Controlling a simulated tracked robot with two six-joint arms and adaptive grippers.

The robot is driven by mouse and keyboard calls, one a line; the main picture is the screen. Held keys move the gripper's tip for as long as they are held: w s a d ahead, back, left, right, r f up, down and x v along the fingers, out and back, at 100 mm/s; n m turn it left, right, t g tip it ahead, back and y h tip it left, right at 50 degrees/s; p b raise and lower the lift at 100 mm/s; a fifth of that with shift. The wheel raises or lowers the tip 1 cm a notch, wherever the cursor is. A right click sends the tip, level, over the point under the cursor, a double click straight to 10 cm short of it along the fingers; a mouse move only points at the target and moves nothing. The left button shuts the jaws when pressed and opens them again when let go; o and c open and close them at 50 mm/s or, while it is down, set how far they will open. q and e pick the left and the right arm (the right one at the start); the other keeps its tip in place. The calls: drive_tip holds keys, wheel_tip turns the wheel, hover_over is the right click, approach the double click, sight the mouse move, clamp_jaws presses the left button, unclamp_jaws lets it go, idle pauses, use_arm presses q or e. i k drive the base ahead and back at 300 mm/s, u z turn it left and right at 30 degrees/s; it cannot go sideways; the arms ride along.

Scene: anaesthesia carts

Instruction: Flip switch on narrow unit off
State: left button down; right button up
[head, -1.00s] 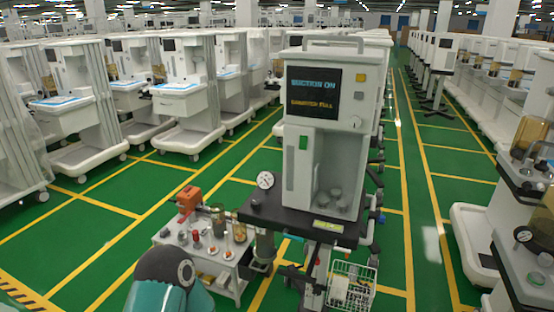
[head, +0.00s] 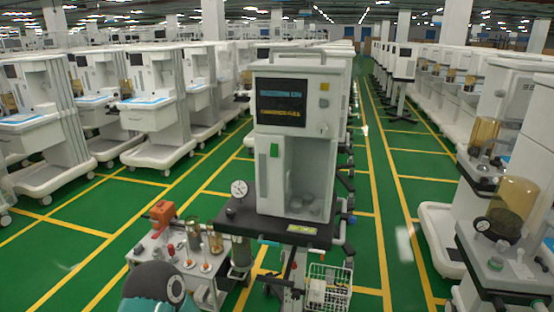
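The narrow unit (head: 322,160) stands upright in the middle of the head view, a tall white box with a top handle. Its dark screen (head: 282,101) shows a cyan line of text over an orange one, too blurred now to read surely. A teal and dark part of my own arm shows at the bottom left. Neither gripper can be made out, and nothing of mine touches the unit.
A black shelf (head: 262,222) with a round gauge (head: 239,188) juts out under the unit. A small white cart (head: 206,281) with jars and an orange box (head: 163,214) stands left of it. A wire basket (head: 328,290) hangs low.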

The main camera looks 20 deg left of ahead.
sight(274, 147)
drive_tip(key=i, duration=0.9)
drive_tip(key=u, duration=0.05)
